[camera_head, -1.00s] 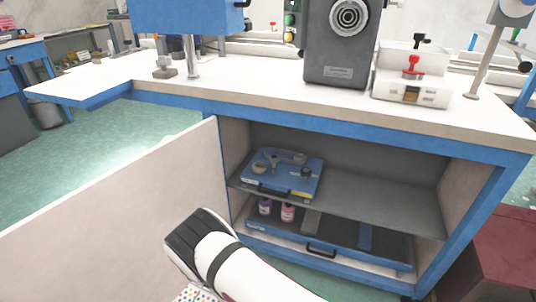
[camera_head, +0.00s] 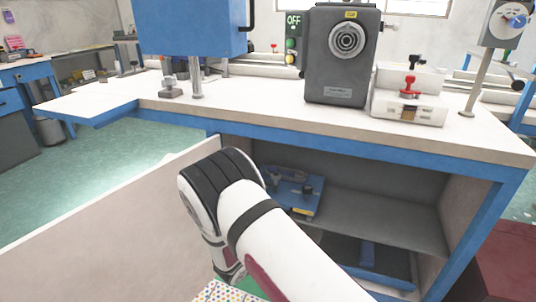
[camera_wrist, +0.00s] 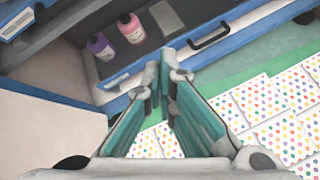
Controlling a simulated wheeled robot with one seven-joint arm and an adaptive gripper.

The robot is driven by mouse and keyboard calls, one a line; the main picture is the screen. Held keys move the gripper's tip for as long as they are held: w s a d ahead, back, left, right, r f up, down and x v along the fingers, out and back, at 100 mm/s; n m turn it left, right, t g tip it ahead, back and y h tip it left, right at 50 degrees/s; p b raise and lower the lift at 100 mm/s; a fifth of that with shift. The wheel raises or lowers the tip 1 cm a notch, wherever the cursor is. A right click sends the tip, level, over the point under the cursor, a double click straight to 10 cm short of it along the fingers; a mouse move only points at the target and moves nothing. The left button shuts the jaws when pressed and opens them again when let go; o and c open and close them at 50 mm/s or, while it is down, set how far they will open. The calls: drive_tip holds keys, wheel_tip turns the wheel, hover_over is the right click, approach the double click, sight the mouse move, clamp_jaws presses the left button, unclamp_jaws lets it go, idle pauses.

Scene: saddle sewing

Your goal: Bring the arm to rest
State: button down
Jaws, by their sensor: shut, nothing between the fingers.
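My gripper (camera_wrist: 167,75) shows in the wrist view with its two fingers drawn together at the tips and nothing between them. It points toward the lower part of the open cabinet, near the drawer-like blue tray (camera_wrist: 240,38) with a black handle. In the head view my white arm rises from the bottom and hides part of the cabinet opening. The gripper itself is hidden in that view.
The workbench (camera_head: 300,118) carries a grey machine (camera_head: 342,55) and a red-handled clamp unit (camera_head: 408,95). The open cabinet door (camera_head: 110,225) stands left of my arm. A blue case (camera_head: 303,192) lies on the shelf. Purple (camera_wrist: 101,46) and pink (camera_wrist: 131,28) bottles stand below. Dotted sheets (camera_wrist: 265,105) lie on the floor.

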drive_tip(key=s+d+r+m+g+h, duration=0.2)
drive_tip(key=d+r+m, duration=0.4)
drive_tip(key=r, duration=0.7)
drive_tip(key=s+d+r+m+g+h, duration=0.15)
drive_tip(key=d+r+m, duration=0.35)
drive_tip(key=d+r, duration=0.5)
drive_tip(key=s+d+r+m+g+y, duration=0.1)
drive_tip(key=s+d+r+m+g, duration=0.15)
drive_tip(key=s+r, duration=0.45)
drive_tip(key=s+d+r+m+g+y, duration=0.1)
drive_tip(key=s+d+r+m, duration=0.3)
drive_tip(key=s+r, duration=0.25)
drive_tip(key=s+a+r+m+y, duration=0.2)
drive_tip(key=s+m+y, duration=0.1)
drive_tip(key=s, duration=0.6)
drive_tip(key=s+a+r+m+g+y, duration=0.1)
drive_tip(key=s+m+y, duration=0.1)
drive_tip(key=s, duration=0.7)
drive_tip(key=s+a+r+m+y, duration=0.2)
drive_tip(key=s+m+y, duration=0.1)
drive_tip(key=s, duration=0.7)
wheel_tip(320, 180, up, 30)
drive_tip(key=t+p, duration=0.3)
drive_tip(key=p, duration=2.5)
drive_tip(key=shift+w+d+p, duration=0.2)
drive_tip(key=shift+d+p, duration=0.1)
drive_tip(key=shift+h, duration=0.25)
